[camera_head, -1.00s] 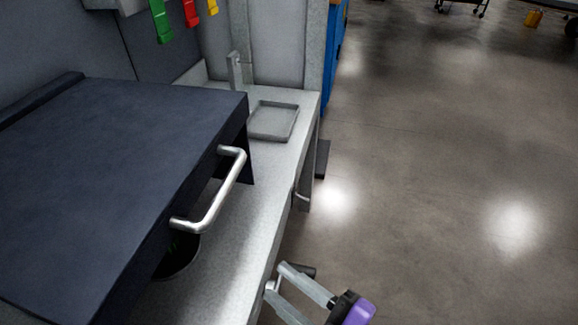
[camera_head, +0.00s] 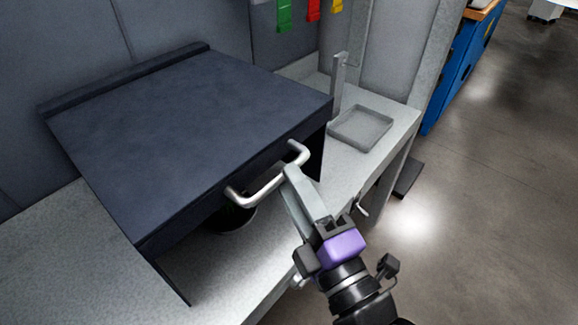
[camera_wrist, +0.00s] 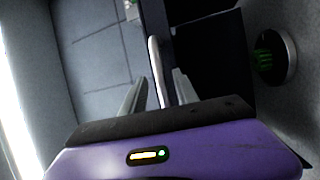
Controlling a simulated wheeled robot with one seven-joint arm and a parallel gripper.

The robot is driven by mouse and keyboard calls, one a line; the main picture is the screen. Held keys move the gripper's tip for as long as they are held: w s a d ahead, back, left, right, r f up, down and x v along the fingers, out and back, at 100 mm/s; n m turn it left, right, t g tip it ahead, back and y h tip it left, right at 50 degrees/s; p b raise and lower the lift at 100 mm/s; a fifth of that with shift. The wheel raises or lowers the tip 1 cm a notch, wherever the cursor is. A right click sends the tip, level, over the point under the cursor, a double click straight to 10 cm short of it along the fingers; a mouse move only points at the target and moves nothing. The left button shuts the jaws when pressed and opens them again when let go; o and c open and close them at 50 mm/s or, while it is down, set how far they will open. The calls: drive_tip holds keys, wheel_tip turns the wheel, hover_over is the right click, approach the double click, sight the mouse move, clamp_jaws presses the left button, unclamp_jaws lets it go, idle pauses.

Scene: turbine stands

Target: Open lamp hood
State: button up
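The lamp hood (camera_head: 190,130) is a dark blue, box-like cover on the grey bench, with a bent silver handle (camera_head: 262,190) on its front face. The hood sits down over the bench, with a dark gap below its front edge. My gripper (camera_head: 291,178) is at the right part of the handle. In the wrist view, the fingers of my gripper (camera_wrist: 159,85) are apart, and the pale handle bar (camera_wrist: 154,62) runs between them. I cannot tell whether either finger touches the bar.
A round dark opening (camera_head: 232,218) lies under the hood; the wrist view shows green inside a similar round part (camera_wrist: 268,55). A shallow grey tray (camera_head: 361,128) and an upright metal post (camera_head: 338,85) stand right of the hood. Green, red and yellow tags hang behind. Open floor lies right.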

drive_tip(key=shift+p+x, duration=0.3)
drive_tip(key=shift+x, duration=1.3)
drive_tip(key=shift+c, duration=0.3)
drive_tip(key=shift+s, duration=0.1)
clamp_jaws()
